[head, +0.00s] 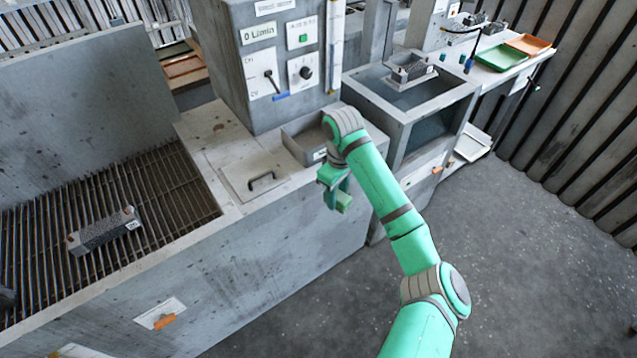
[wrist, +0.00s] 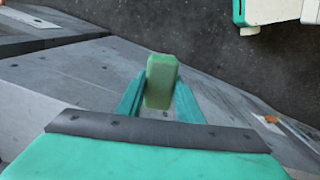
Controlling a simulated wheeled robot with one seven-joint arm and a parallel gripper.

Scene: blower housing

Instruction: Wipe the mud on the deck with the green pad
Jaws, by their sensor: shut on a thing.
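My gripper (head: 338,190) is at the front edge of the grey deck (head: 212,137), in front of the bench's front wall. In the wrist view my gripper (wrist: 160,95) is shut on the green pad (wrist: 161,80), which sits between its two teal fingers. The pad (head: 344,201) also shows in the head view as a small green block, apart from the deck surface. A brownish mud spot (head: 219,127) shows on the deck, left of the arm and behind the hatch.
A hatch with a dark handle (head: 262,179) and an open grey box (head: 305,140) are on the deck. A control cabinet (head: 285,60) rises behind. A grating (head: 110,220) with a grey block (head: 104,231) lies left. A water tank (head: 410,95) stands right.

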